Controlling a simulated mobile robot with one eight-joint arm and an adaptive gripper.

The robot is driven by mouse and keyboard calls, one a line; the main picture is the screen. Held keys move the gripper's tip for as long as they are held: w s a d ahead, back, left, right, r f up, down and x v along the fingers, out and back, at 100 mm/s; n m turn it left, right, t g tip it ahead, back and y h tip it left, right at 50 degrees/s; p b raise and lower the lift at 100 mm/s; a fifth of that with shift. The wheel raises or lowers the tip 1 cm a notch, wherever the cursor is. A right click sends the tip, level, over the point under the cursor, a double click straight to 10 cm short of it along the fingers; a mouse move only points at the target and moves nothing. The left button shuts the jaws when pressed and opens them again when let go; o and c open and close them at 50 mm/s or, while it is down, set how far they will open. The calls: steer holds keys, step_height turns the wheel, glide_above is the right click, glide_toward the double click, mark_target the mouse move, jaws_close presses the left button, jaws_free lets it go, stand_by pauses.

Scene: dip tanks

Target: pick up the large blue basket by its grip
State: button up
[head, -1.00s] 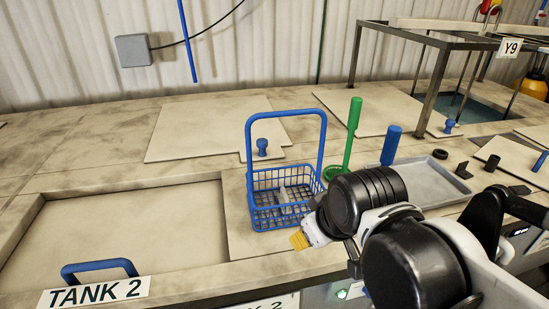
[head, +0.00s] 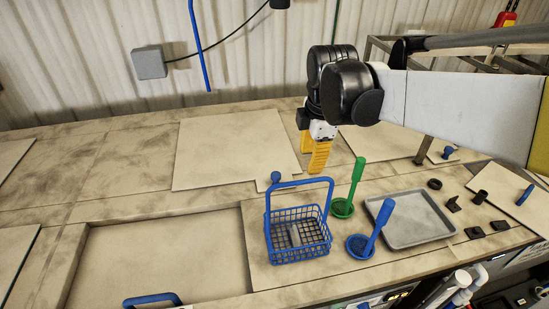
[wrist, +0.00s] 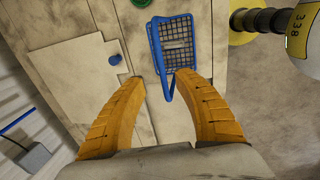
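The large blue wire basket (head: 300,253) stands upright on the bench, with a grey piece (head: 294,235) inside. Its grip, a blue arched handle (head: 302,183), rises above the rim. My gripper (head: 312,162) has yellow fingers pointing down, above and apart from the handle in the head view. In the wrist view my gripper (wrist: 160,76) is open, fingers spread with nothing between the tips. There the basket (wrist: 176,42) lies just beyond the fingertips, and its handle (wrist: 154,52) reaches toward the gap between them. I cannot tell the exact distance.
A green rod tool (head: 355,185) and a blue rod tool (head: 378,222) stand right of the basket. A grey tray (head: 412,240) lies further right. A blue-knobbed lid (head: 235,150) lies behind. A tank cover (head: 150,255) is at left.

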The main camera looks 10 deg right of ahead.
mark_target(302, 182)
steer(key=f, duration=0.2)
steer(key=w+f, duration=0.1)
steer(key=f, duration=0.5)
steer(key=w+a+f, duration=0.1)
steer(key=f, duration=0.1)
steer(key=shift+f+p, duration=0.15)
steer(key=shift+p, duration=0.25)
steer(key=shift+d, duration=0.1)
jaws_close()
